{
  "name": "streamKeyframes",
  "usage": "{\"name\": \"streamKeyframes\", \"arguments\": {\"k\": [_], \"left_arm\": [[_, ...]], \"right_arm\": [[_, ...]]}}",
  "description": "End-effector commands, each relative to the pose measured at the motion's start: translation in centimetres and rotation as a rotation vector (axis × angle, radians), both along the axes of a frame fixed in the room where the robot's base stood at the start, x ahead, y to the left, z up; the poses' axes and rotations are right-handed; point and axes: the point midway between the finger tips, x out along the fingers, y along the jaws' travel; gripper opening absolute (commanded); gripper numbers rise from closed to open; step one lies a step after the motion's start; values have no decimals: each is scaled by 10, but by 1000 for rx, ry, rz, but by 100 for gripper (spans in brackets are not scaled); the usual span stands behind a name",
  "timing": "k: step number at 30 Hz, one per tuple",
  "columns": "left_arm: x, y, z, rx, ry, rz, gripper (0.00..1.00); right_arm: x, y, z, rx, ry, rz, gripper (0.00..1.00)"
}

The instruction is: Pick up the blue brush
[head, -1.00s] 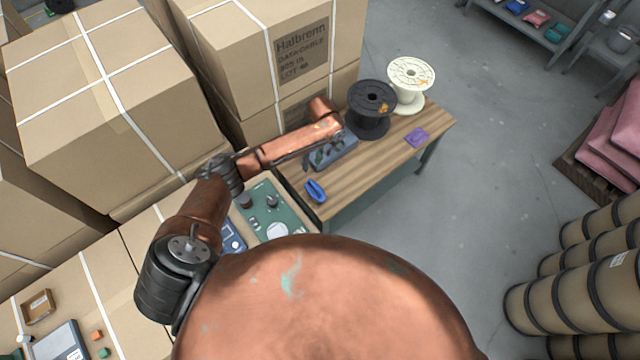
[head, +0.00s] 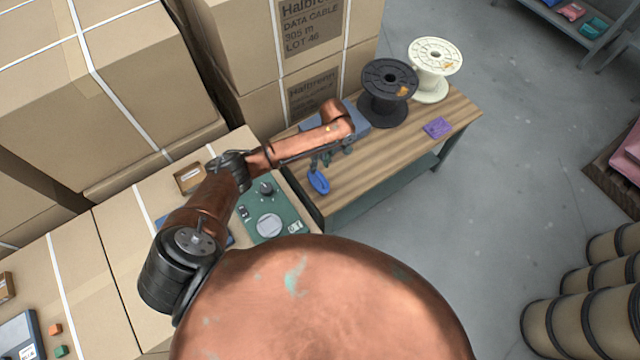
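The blue brush (head: 318,181) lies on the near left part of the wooden table (head: 400,145), close to its front edge. My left arm reaches in from the left over the table. My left gripper (head: 331,158) points down just behind and to the right of the brush, its dark fingers spread apart. It looks open and empty, with the brush outside its fingers. Whether the fingertips touch the tabletop is hard to tell. My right gripper is out of view.
A grey-blue box (head: 358,118) stands behind my gripper, partly hidden. A black spool (head: 387,92), a white spool (head: 435,68) and a purple item (head: 438,128) are further right. A green panel (head: 272,218) is left of the table; large cartons (head: 110,75) stand behind.

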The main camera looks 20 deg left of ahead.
Motion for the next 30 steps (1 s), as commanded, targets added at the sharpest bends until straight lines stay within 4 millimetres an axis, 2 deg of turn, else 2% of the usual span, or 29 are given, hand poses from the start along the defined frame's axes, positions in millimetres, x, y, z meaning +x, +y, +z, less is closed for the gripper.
{"name": "streamKeyframes", "arguments": {"k": [11, 19, 23, 30], "left_arm": [[-3, 3, -36, 2, 1, -1, 33], [-5, 8, -74, 1, 2, -1, 33], [-6, 8, -81, 0, 1, -1, 33], [-7, 8, -81, 0, 0, -1, 31]], "right_arm": [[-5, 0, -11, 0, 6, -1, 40], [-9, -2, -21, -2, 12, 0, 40], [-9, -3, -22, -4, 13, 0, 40], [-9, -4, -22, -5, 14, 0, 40]]}}
